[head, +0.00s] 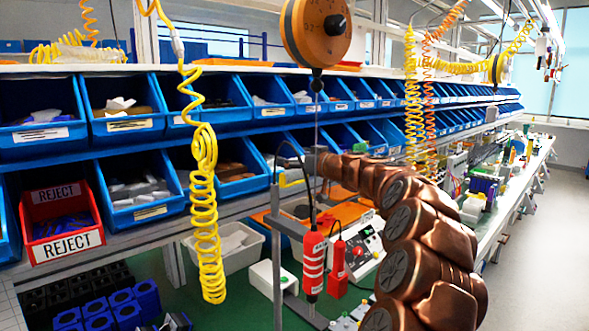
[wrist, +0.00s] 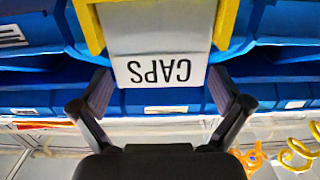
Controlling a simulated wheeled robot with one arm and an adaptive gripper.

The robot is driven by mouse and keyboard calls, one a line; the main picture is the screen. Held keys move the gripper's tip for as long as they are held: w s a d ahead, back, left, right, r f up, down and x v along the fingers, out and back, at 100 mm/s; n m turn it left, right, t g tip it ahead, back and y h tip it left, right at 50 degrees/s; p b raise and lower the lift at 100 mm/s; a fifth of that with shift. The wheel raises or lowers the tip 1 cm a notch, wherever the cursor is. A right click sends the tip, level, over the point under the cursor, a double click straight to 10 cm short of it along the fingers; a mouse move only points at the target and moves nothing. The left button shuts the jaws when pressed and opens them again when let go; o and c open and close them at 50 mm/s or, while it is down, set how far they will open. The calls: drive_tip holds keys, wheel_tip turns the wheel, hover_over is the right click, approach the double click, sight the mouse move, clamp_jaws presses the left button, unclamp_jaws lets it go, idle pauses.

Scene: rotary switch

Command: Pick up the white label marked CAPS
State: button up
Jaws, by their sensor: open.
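The white label marked CAPS (wrist: 158,42) shows in the wrist view at the top middle, with its black lettering upside down. A yellow frame (wrist: 227,22) borders its left and right sides. My gripper (wrist: 160,95) is open, with one dark finger to the left and one to the right of the label's lettered end. The label lies between or just beyond the fingertips; I cannot tell the depth. No finger visibly touches it. In the head view my arm reaches toward the blue bin rack, and I cannot make out the CAPS label there.
Blue bins (head: 140,195) with small white labels fill the rack. A red REJECT bin (head: 62,222) sits at lower left. Coiled yellow hose (head: 207,200) and red hanging tools (head: 313,265) hang close to my arm. The aisle floor (head: 545,240) at right is clear.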

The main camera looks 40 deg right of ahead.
drive_tip(key=c, duration=0.8)
drive_tip(key=shift+r, duration=0.1)
